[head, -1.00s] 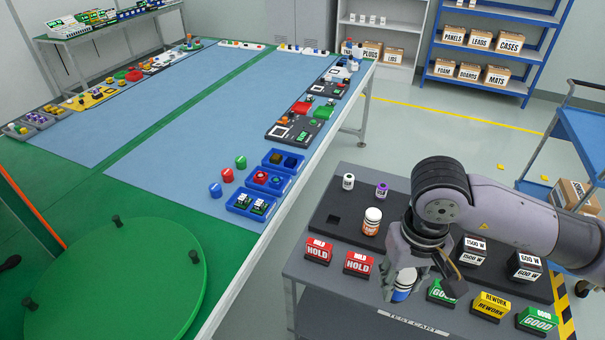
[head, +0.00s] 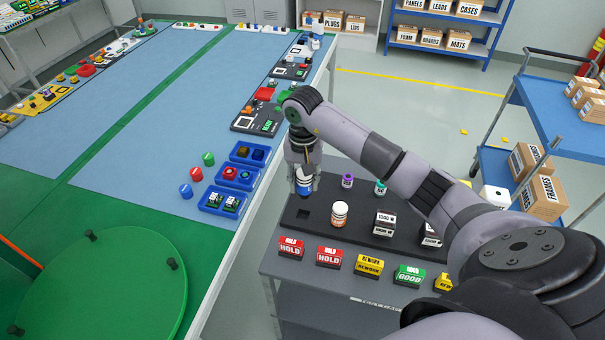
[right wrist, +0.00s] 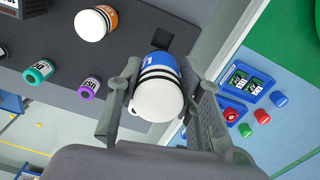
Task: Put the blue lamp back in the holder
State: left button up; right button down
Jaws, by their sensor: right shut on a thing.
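The blue lamp (head: 304,187), blue with dark bands and a white dome, is in my right gripper (head: 303,178). In the right wrist view, the two fingers of my right gripper (right wrist: 160,95) close around the lamp (right wrist: 160,98). The dark holder (head: 370,227) lies on the test cart, with an empty square hole (head: 303,214) near its left end. The lamp is at that end, and the hole shows just beyond it in the right wrist view (right wrist: 165,39). I cannot tell its height above the holder. My left gripper is not in view.
An orange-and-white lamp (head: 339,213), purple (head: 347,181) and teal (head: 380,187) pieces and a 1000 W block (head: 384,224) stand on the holder. Several labelled blocks line the cart's front. The turntable line (head: 250,205) with blue trays is close at left.

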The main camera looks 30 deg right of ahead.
aim_at(303, 197)
jog(key=shift+w+a+f+b, duration=0.1)
jog(key=shift+f+b, duration=0.15)
jog(key=shift+f, duration=0.2)
jog(key=shift+w+a+f+b, duration=0.1)
jog(key=shift+f+b, duration=0.1)
jog(key=shift+f, duration=0.2)
jog(key=shift+s+f+b, duration=0.1)
jog(key=shift+f+b, duration=0.8)
jog(key=shift+f, duration=0.65)
jog(key=shift+d+f+b, duration=0.1)
jog(key=shift+f+b, duration=0.6)
jog(key=shift+f, duration=0.2)
jog(key=shift+f+b, duration=0.5)
jog(key=shift+f, duration=0.05)
jog(key=shift+f+b, duration=1.35)
jog(key=shift+b, duration=0.3)
jog(key=c, duration=1)
grip_release()
jog(key=shift+c, duration=0.2)
jog(key=shift+r, duration=0.1)
